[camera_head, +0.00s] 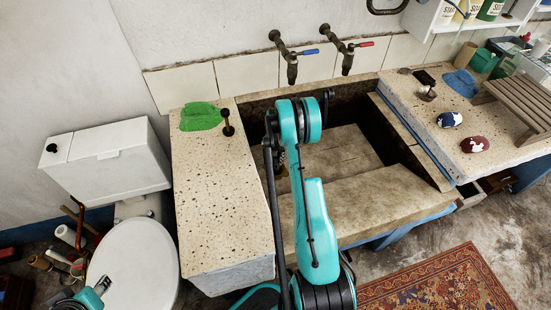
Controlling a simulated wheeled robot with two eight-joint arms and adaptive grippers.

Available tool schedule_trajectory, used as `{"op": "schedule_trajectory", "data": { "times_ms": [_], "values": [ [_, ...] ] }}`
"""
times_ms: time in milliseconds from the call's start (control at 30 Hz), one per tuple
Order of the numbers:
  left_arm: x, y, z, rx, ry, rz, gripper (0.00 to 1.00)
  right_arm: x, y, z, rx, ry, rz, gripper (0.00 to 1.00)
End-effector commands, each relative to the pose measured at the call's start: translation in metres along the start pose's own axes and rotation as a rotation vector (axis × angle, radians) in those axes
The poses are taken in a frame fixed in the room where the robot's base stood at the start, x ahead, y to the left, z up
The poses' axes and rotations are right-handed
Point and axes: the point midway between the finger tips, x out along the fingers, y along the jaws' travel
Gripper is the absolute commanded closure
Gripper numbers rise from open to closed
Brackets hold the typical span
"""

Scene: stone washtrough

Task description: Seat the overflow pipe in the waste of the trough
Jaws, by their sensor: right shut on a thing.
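The stone trough (395,185) has a deep dark basin with a sloped stone front. My right arm reaches over its left end, and its teal links cover much of that end. My right gripper (279,160) points down at the basin's left side, largely hidden behind my own wrist. It is shut on the overflow pipe, of which little can be made out. The waste in the basin floor is hidden, so I cannot tell how the pipe stands to it.
Two taps (291,67) with blue and red levers hang over the basin. A green cloth (201,116) and a dark upright fitting (228,123) are on the left slab. The right slab holds brushes (474,144), a blue cloth (461,82) and a slatted rack (519,103). A toilet (131,255) stands left.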

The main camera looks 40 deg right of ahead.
Motion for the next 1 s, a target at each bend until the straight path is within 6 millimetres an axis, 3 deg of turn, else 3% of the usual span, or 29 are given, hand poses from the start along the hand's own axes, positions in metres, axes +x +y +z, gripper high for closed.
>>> {"op": "schedule_trajectory", "data": {
  "times_ms": [767, 800, 833, 867, 1000],
  "values": [
    [0.0, 0.0, 0.0, 0.0, 0.0, 0.0, 0.6, 0.012, 0.0, 0.0, 0.0, 0.0, 0.0, 1.0],
    [0.0, 0.0, 0.0, 0.0, 0.0, 0.0, 0.6, 0.011, 0.0, 0.0, 0.0, 0.0, 0.0, 0.64],
    [0.0, 0.0, 0.0, 0.0, 0.0, 0.0, 0.6, 0.011, 0.0, 0.0, 0.0, 0.0, 0.0, 0.56],
    [0.0, 0.0, 0.0, 0.0, 0.0, 0.0, 0.6, 0.011, 0.0, 0.0, 0.0, 0.0, 0.0, 0.5],
    [0.0, 0.0, 0.0, 0.0, 0.0, 0.0, 0.6, 0.011, 0.0, 0.0, 0.0, 0.0, 0.0, 0.5]
  ]
}}
